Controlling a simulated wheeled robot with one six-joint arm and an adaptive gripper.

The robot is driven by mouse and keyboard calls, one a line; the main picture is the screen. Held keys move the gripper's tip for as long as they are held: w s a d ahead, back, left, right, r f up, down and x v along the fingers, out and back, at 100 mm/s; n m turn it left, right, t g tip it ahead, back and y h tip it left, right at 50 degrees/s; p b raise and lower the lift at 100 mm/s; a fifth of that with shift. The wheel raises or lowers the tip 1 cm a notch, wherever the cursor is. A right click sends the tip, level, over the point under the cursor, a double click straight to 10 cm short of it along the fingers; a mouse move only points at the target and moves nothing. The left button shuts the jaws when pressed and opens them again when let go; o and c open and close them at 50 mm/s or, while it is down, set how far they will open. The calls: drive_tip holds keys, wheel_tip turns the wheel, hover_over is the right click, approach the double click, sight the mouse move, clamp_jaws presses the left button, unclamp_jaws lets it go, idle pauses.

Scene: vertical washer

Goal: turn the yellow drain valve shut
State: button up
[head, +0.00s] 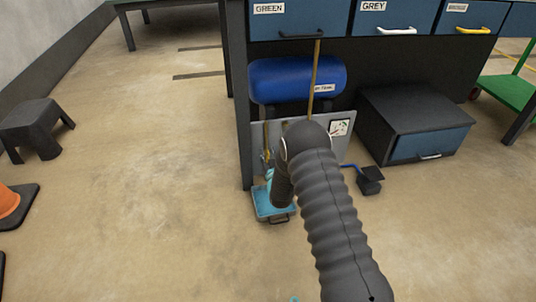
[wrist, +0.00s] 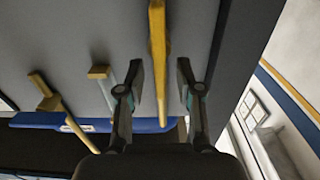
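In the wrist view a long yellow lever (wrist: 158,40), which looks like the drain valve's handle, runs down from the top edge against a grey panel. My gripper (wrist: 160,82) is open, with one finger on each side of the lever. A gap shows between the lever and each finger. In the head view a yellow part (head: 266,136) shows at the left of the grey panel under the bench. My dark arm covers much of the panel there, and my gripper is mostly hidden behind it.
A blue tank (head: 290,78) hangs above the panel (head: 348,148), with a thin brass pipe (head: 316,70) in front. A teal tray (head: 268,208) lies on the floor below.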

clamp_jaws()
drive_tip(key=m, duration=0.3)
drive_tip(key=shift+w+d+f+m, duration=0.1)
drive_tip(key=shift+d+m, duration=0.3)
drive_tip(key=m, duration=0.3)
drive_tip(key=shift+w+d+f+m, duration=0.1)
drive_tip(key=shift+d+f+m, duration=0.1)
drive_tip(key=shift+d+m, duration=0.15)
drive_tip(key=shift+w+d+f+m, duration=0.1)
drive_tip(key=shift+d+f+m, duration=0.2)
drive_tip(key=shift+m, duration=1.45)
drive_tip(key=shift+d+f+m, duration=0.1)
drive_tip(key=shift+f+m, duration=0.3)
drive_tip(key=shift+m, duration=1.35)
drive_tip(key=shift+w+d+f+m, duration=0.15)
drive_tip(key=shift+f+m, duration=0.2)
drive_tip(key=shift+m, duration=1.4)
drive_tip(key=shift+s, duration=0.1)
